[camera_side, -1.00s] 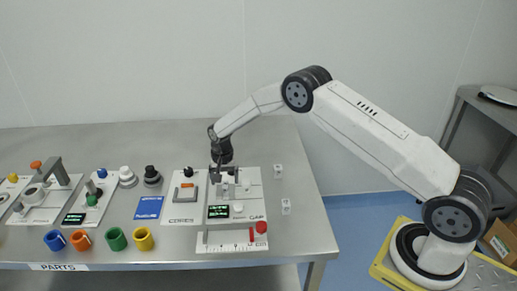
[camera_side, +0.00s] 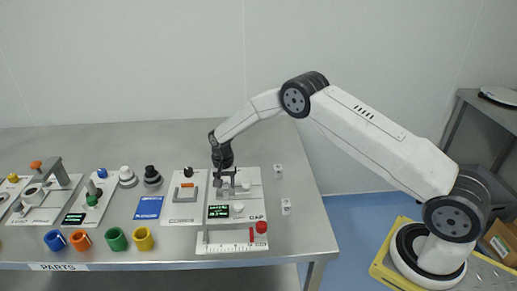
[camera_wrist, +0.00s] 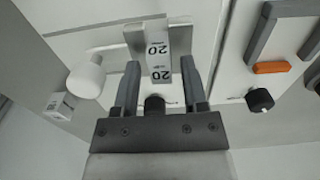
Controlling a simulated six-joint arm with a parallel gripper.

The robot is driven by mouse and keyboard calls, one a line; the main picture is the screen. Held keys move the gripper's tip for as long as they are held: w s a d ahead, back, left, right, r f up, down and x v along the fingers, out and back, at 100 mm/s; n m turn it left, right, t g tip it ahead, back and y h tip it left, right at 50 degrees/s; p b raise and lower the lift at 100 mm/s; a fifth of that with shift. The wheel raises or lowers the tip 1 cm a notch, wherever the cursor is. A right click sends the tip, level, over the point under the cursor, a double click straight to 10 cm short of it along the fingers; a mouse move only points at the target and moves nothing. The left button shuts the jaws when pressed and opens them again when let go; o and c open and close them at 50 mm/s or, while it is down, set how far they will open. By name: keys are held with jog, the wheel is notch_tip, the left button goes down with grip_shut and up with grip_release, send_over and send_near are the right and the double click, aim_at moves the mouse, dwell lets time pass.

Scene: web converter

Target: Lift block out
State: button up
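The block (camera_wrist: 158,48) is white with "20" printed on two faces in the wrist view. It sits against a grey metal fixture (camera_wrist: 135,40) on a white panel. My gripper (camera_wrist: 160,68) is open, with one finger on each side of the block's near end and a visible gap to each. In the side view my gripper (camera_side: 224,178) points down over the panel marked CAP (camera_side: 253,205). The block cannot be made out clearly there, partly hidden by the gripper.
Two small white blocks lie on the table right of the panel, one farther back (camera_side: 278,170) and one nearer (camera_side: 286,205). A white knob (camera_wrist: 86,76) stands beside the fixture. The panel left of it has an orange-marked handle (camera_side: 187,185). Coloured cups line the front left.

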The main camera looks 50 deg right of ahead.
grip_shut()
jog(key=shift+r, duration=0.15)
jog(key=shift+r, duration=2.85)
